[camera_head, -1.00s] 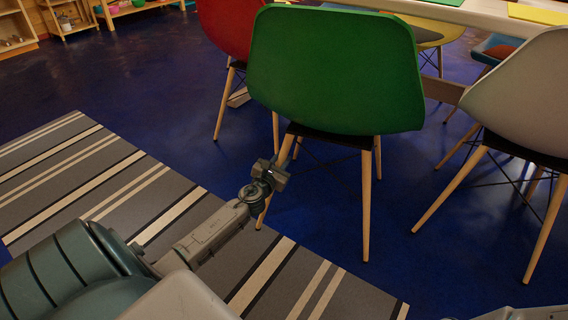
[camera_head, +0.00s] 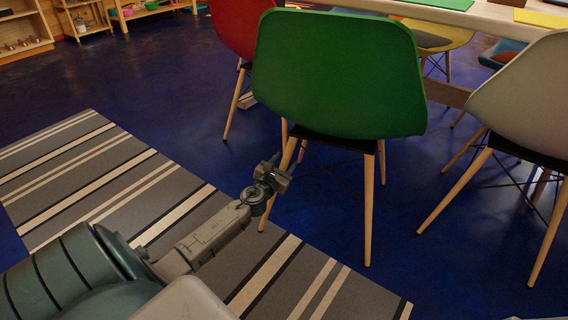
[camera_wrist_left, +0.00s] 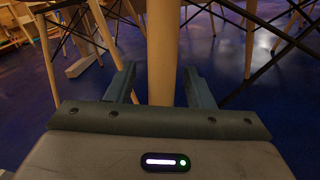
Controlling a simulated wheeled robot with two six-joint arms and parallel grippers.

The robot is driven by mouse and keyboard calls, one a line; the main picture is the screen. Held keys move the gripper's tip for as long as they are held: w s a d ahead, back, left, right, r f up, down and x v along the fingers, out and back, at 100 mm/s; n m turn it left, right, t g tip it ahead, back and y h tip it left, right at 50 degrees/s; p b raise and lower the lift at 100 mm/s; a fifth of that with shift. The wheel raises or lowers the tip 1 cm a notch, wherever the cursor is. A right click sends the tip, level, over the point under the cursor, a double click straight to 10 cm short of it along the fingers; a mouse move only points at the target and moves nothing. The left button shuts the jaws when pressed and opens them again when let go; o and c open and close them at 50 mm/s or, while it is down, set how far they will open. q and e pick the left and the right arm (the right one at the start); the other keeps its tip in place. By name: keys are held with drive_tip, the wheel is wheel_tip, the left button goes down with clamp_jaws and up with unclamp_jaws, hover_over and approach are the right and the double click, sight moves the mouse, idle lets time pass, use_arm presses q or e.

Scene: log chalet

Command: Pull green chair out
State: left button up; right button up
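The green chair (camera_head: 338,75) stands with its back towards me, in the middle of the head view, on wooden legs. My left gripper (camera_head: 277,171) is low at its near left leg (camera_head: 283,185). In the left wrist view, that round wooden leg (camera_wrist_left: 163,55) stands between the two fingers of my left gripper (camera_wrist_left: 160,88). The fingers are spread, with a visible gap on the left side of the leg. The right finger is very close to the leg; contact cannot be told. My right gripper is not in view.
A red chair (camera_head: 240,27) stands behind on the left, and a whitish chair (camera_head: 525,95) stands close on the right. A table (camera_head: 485,14) is behind the green chair. A striped rug (camera_head: 120,185) lies at left and front. Blue floor (camera_head: 130,75) is clear at back left.

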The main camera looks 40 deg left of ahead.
use_arm(q)
drive_tip(key=p+v, duration=0.1)
drive_tip(key=v, duration=0.9)
drive_tip(key=shift+s+p, duration=0.3)
drive_tip(key=shift+s, duration=0.1)
